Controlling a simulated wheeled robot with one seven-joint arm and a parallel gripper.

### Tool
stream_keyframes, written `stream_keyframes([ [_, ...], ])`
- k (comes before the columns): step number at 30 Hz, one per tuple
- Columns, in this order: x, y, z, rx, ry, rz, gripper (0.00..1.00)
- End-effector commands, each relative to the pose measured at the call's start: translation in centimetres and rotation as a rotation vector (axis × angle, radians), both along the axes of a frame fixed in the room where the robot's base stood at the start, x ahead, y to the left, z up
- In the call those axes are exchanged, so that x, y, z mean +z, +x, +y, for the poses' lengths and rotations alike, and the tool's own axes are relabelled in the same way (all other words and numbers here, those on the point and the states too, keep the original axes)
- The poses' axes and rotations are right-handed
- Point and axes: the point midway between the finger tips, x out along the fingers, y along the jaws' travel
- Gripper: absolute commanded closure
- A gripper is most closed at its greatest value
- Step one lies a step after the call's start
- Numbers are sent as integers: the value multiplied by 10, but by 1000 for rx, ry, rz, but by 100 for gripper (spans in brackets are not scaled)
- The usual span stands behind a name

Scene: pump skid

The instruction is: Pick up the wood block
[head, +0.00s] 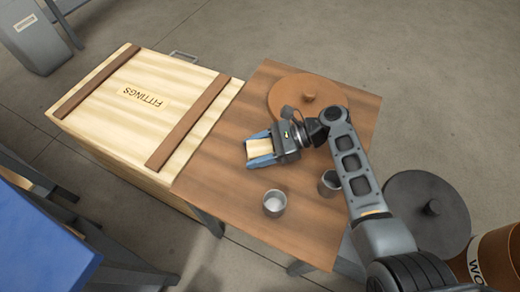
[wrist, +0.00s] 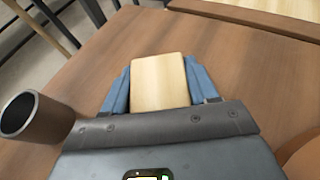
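The wood block (head: 259,147) is pale and flat-sided, above the brown table (head: 225,185) near its middle. My gripper (head: 260,148) points toward the left of the head view, with one blue finger along each side of the block. In the wrist view the block (wrist: 158,82) lies between the two blue fingers (wrist: 157,85), which appear to touch its sides, so my gripper looks shut on it. The block's near end is hidden behind the gripper body. I cannot tell whether its underside touches the table.
A round brown lid (head: 285,92) with a knob lies behind my gripper. A crate marked FITTINGS (head: 110,125) adjoins the table's left. A dark round lid (head: 410,205) is at right.

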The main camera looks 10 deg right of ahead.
Motion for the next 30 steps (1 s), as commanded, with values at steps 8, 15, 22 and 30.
stream_keyframes([
  [8,0,0,0,0,0,0,72],
  [15,1,0,0,0,0,0,74],
  [22,15,0,0,1,0,-2,74],
  [30,56,-8,-22,-4,0,-1,74],
])
